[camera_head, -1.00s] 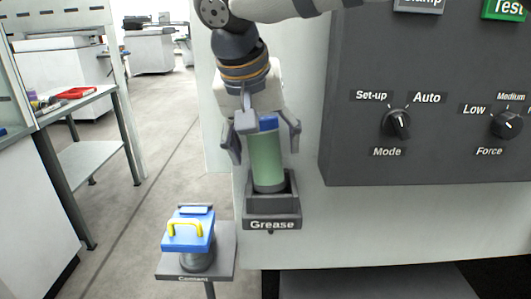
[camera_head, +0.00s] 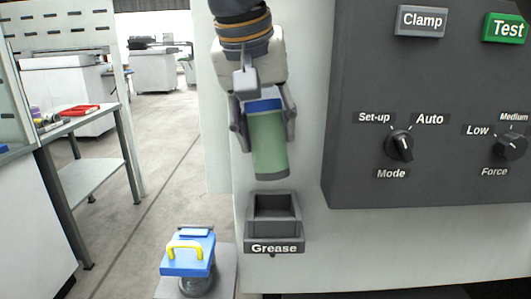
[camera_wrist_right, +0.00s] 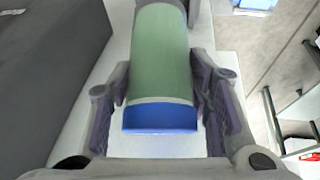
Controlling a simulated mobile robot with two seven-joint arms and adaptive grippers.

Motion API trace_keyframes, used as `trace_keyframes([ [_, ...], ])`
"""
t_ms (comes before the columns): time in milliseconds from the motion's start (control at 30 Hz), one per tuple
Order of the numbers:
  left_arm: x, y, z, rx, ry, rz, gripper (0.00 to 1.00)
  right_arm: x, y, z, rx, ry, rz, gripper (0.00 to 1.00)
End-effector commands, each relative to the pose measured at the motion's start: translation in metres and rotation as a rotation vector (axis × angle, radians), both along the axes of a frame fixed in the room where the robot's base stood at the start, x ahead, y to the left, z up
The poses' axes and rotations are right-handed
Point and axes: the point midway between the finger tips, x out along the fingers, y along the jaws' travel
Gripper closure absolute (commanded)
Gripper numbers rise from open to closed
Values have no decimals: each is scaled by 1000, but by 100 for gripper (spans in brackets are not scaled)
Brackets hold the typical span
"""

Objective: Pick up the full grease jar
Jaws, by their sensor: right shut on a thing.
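The grease jar (camera_head: 268,143) is a green cylinder with a blue cap and a dark base. My right gripper (camera_head: 264,128) is shut on it near the cap and holds it above the grey holder labelled "Grease" (camera_head: 274,245). The jar hangs slightly tilted, clear of the holder, which is empty. In the right wrist view the jar (camera_wrist_right: 162,55) lies between the two fingers of my right gripper (camera_wrist_right: 163,92), its blue cap toward the camera. My left gripper is not in view.
A blue block with a yellow handle (camera_head: 187,264) stands on a small stand at lower left. The dark control panel (camera_head: 440,95) with knobs and buttons is close on the right. Floor is clear between.

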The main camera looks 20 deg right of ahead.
Motion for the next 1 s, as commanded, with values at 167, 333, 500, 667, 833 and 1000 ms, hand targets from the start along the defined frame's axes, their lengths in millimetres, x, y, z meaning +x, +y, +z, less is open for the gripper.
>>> trace_keyframes([
  [167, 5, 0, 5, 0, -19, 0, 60, -28, 7, 10, -2, -6, 3, 99],
  [333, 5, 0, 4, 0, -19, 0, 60, -75, 21, 8, -2, -5, 6, 99],
  [500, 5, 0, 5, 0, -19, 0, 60, -131, 37, 7, -3, -4, 4, 99],
  [667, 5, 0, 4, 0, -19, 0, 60, -169, 48, 6, -2, -3, 3, 99],
  [833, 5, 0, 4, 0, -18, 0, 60, -186, 54, 9, 1, -2, 0, 99],
  [1000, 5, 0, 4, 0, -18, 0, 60, -189, 54, 22, 2, -2, 0, 99],
])
